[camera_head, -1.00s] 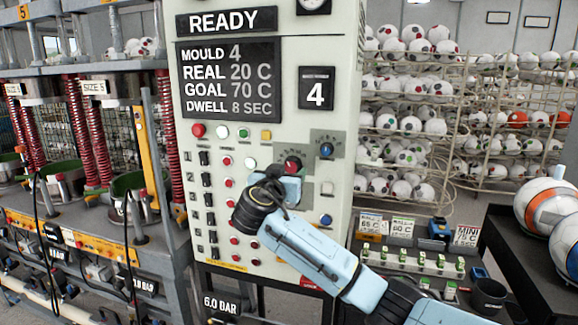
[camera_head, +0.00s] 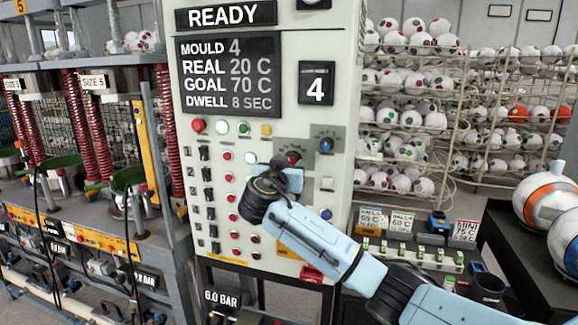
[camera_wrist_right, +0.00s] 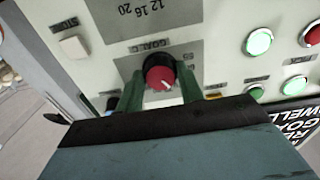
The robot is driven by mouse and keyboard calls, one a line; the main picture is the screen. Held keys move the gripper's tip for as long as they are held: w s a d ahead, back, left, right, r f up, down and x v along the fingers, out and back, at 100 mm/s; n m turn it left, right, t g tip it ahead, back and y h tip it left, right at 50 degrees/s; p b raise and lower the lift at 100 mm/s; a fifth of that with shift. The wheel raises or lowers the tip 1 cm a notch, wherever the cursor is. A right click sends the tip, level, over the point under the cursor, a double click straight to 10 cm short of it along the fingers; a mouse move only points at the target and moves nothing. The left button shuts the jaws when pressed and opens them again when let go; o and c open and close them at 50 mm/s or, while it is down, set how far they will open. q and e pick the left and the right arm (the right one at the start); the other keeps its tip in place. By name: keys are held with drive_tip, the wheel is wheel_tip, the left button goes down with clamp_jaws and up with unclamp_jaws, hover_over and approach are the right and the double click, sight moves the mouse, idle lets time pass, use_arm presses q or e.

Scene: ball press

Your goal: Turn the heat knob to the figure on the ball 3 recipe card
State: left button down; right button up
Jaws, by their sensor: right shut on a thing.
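The red heat knob (camera_wrist_right: 160,76) has a black collar, a white pointer line and a "GOAL C" label in the right wrist view. My right gripper (camera_wrist_right: 160,90) is shut on it, with one green finger on each side. In the head view the knob (camera_head: 293,157) is partly hidden behind my right gripper (camera_head: 288,168). The panel display (camera_head: 230,78) reads READY, MOULD 4, REAL 20 C, GOAL 70 C, DWELL 8 SEC. My left gripper is out of view.
A blue knob (camera_head: 326,145) sits right of the heat knob. Several buttons and switches fill the panel's left. A black table (camera_head: 502,235) with balls stands at right.

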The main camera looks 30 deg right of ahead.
drive_tip(key=shift+n, duration=2.5)
drive_tip(key=o, duration=1)
drive_tip(key=shift+s, duration=0.1)
drive_tip(key=shift+b+v, duration=1.6)
drive_tip(key=shift+v, duration=5.05)
